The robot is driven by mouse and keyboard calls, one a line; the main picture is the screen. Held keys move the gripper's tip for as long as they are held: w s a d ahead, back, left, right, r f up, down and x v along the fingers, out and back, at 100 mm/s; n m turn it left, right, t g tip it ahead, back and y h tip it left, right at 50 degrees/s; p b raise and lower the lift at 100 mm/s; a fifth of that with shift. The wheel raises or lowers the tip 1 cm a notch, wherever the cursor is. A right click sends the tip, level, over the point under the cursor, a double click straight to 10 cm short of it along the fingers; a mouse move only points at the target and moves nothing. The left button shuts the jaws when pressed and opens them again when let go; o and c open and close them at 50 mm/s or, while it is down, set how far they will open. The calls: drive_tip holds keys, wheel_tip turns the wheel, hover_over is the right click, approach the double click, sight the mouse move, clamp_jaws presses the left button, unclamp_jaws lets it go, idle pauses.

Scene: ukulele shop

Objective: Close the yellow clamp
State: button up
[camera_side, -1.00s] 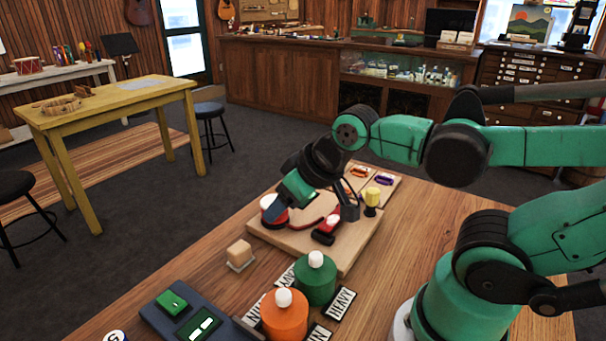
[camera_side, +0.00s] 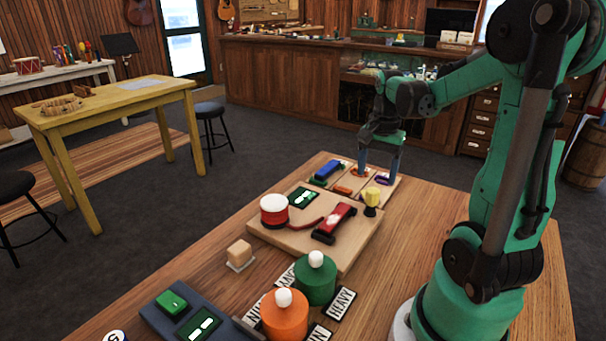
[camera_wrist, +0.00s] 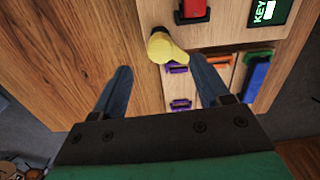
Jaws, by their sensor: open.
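A yellow knob-like piece on a dark stem, the only yellow part I can make out on the boards, stands upright at the right edge of the wooden board in the side view (camera_side: 371,195). It also shows in the wrist view (camera_wrist: 164,47), partly covering the strip behind it. I cannot tell whether it is a clamp. My gripper (camera_side: 379,171) is at the far end of the table, beyond the yellow piece, pointing down over small purple and orange clips. Its two blue fingers are spread with nothing held between them in the wrist view (camera_wrist: 161,68).
A red clamp-like piece (camera_side: 333,222), a white-topped red button (camera_side: 274,209) and a small green display (camera_side: 302,196) sit on the board. A blue block (camera_side: 327,171) lies at the far left. Green (camera_side: 315,283) and orange (camera_side: 285,318) weights stand in front.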

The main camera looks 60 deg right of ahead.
sight(373, 190)
drive_tip(key=shift+f, duration=2.5)
clamp_jaws()
